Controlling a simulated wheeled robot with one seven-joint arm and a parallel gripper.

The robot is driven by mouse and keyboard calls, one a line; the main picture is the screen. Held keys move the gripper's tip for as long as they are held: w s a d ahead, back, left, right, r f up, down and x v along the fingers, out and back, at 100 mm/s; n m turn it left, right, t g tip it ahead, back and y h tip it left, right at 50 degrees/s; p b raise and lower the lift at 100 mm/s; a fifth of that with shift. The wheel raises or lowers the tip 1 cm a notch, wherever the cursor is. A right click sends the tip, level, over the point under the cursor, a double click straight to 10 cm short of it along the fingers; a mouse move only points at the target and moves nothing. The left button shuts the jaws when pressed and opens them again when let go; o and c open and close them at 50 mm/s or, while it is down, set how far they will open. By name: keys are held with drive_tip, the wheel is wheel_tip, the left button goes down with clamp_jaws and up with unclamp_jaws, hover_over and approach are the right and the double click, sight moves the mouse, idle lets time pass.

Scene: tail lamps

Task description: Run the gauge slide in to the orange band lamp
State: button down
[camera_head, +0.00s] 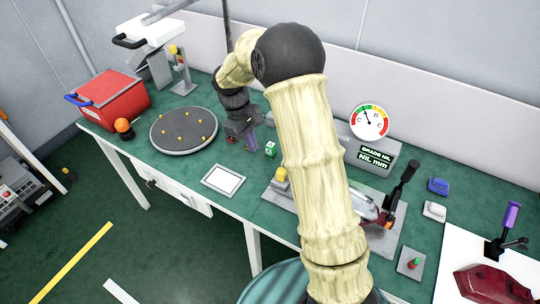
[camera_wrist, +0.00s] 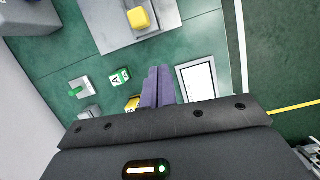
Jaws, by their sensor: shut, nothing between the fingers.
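My arm hides the plate's middle, and I cannot make out an orange band on the lamp. The yellow block also shows in the wrist view (camera_wrist: 139,18). A round dial (camera_head: 369,121) stands behind, over a display reading "GRADE NIL, NIL mm" (camera_head: 375,156). My gripper (camera_head: 253,145) is left of the fixture, apart from it. Its purple fingers (camera_wrist: 158,85) are shut and empty.
A small green-and-white cube (camera_head: 270,150) and a white panel (camera_head: 223,181) lie near my gripper. Another dark red lamp (camera_head: 492,284) lies far right.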

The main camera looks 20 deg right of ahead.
drive_tip(key=w, duration=0.2)
drive_tip(key=w+n+g+p, duration=0.1)
drive_tip(key=shift+w+a+r+h, duration=0.15)
drive_tip(key=shift+a+h, duration=0.1)
drive_tip(key=shift+h, duration=0.15)
drive_tip(key=p+x, duration=0.1)
drive_tip(key=x, duration=0.9)
drive_tip(key=s+d, duration=0.1)
drive_tip(key=s+d+p, duration=0.1)
drive_tip(key=shift+s+d, duration=0.2)
drive_tip(key=shift+s, duration=0.15)
drive_tip(key=shift+s+d, duration=0.1)
drive_tip(key=shift+d, duration=0.05)
